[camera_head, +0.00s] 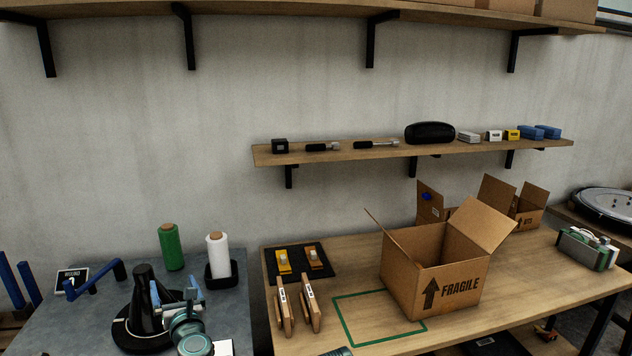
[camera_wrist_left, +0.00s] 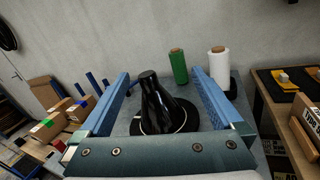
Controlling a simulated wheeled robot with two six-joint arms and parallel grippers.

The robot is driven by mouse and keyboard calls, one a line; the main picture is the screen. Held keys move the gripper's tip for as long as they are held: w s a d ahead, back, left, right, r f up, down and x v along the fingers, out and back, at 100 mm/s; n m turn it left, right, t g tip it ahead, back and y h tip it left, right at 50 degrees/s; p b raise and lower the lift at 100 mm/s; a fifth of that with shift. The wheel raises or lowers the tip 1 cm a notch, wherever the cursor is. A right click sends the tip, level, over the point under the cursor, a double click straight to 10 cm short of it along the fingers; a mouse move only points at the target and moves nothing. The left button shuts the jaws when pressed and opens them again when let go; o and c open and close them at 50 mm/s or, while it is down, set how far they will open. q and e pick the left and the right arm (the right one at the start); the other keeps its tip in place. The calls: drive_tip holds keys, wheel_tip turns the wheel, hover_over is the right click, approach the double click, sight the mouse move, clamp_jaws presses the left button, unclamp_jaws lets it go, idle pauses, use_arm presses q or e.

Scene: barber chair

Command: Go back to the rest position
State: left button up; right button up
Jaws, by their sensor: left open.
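My left gripper (camera_head: 174,286) is at the lower left of the head view, over the grey table (camera_head: 225,305). Its two blue fingers are apart with nothing held between them; they also frame the left wrist view (camera_wrist_left: 160,76). A glossy black cone-like object (camera_head: 143,284) on a round black base stands on the grey table just behind the gripper. In the left wrist view the black object (camera_wrist_left: 158,103) shows between the fingers, beyond them; whether they touch it I cannot tell.
A green roll (camera_head: 171,248) and a white roll (camera_head: 217,256) stand behind on the grey table. An open FRAGILE box (camera_head: 430,272) stands on the wooden table (camera_head: 500,313), beside a green outlined rectangle (camera_head: 370,318). A wall shelf (camera_head: 380,151) holds small items.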

use_arm(q)
drive_tip(key=w+d+f+m+t+h, duration=0.1)
drive_tip(key=w+d+m+h, duration=0.1)
drive_tip(key=d+m+h, duration=0.45)
drive_tip(key=w+d+f+m+t+h, duration=0.1)
drive_tip(key=w+d+m+h, duration=0.15)
drive_tip(key=d+m, duration=0.6)
drive_tip(key=s+d+f+m+g+h, duration=0.45)
drive_tip(key=d+f+m+g, duration=0.2)
drive_tip(key=f+m, duration=0.55)
drive_tip(key=s+a+f+m+g+y, duration=0.2)
drive_tip(key=s+f+m+g, duration=0.25)
drive_tip(key=s+m, duration=0.25)
drive_tip(key=s+a+f+m+g+y, duration=0.2)
drive_tip(key=s+f+m+g, duration=0.2)
drive_tip(key=s+m+g, duration=0.3)
drive_tip(key=s+d+r+m+y+p, duration=0.1)
drive_tip(key=s+d+r+m+p, duration=0.2)
drive_tip(key=s+d+r+p, duration=0.4)
drive_tip(key=d+r+p, duration=0.2)
drive_tip(key=d, duration=0.1)
drive_tip(key=shift+s+d, duration=0.15)
drive_tip(key=shift+d, duration=0.2)
